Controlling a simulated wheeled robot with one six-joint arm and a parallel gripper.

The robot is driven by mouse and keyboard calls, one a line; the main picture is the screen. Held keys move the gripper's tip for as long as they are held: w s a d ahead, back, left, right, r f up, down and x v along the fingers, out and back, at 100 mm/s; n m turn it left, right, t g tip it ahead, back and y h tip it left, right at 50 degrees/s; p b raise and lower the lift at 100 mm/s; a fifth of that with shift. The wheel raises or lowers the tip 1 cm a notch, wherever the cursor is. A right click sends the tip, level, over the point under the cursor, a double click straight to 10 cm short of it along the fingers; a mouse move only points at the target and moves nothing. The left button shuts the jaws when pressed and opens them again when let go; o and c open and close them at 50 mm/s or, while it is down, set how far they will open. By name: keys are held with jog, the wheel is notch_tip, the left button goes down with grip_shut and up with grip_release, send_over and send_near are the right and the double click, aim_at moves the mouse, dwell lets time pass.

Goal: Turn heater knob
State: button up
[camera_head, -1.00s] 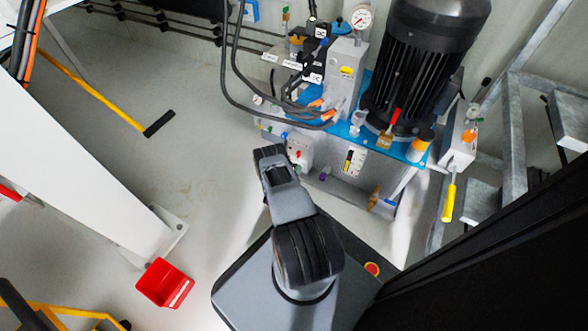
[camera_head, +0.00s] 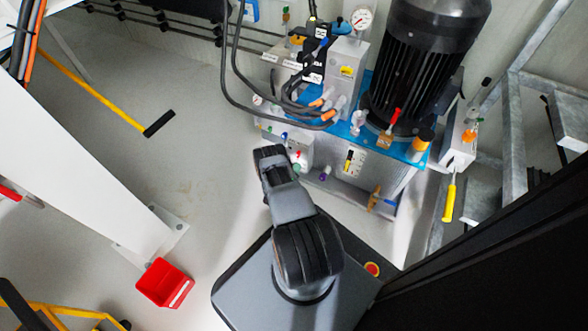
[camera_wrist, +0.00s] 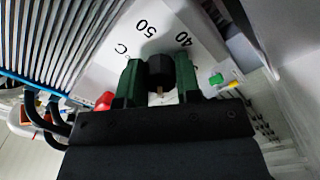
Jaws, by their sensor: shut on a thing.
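In the wrist view, the black heater knob (camera_wrist: 160,71) sits on a pale panel (camera_wrist: 105,60) marked 50, 40 and C. The two green fingers of my gripper (camera_wrist: 159,78) stand on either side of the knob and are shut on it. A red button (camera_wrist: 104,101) is left of the fingers and a green button (camera_wrist: 216,79) is right of them. In the head view, the small white heater box (camera_head: 300,150) is at the front left of the blue-topped pump unit. My arm's end is beside it, and the fingers and knob are hidden there.
A black finned motor (camera_head: 415,70) stands on the blue unit, with black hoses (camera_head: 235,75) looping at its left. A yellow-handled tool (camera_head: 450,200) hangs at right. A red bin (camera_head: 165,283) stands on the floor at lower left.

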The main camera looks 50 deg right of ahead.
jog(key=shift+n, duration=1.4)
jog(key=o, duration=0.9)
jog(key=shift+a, duration=0.1)
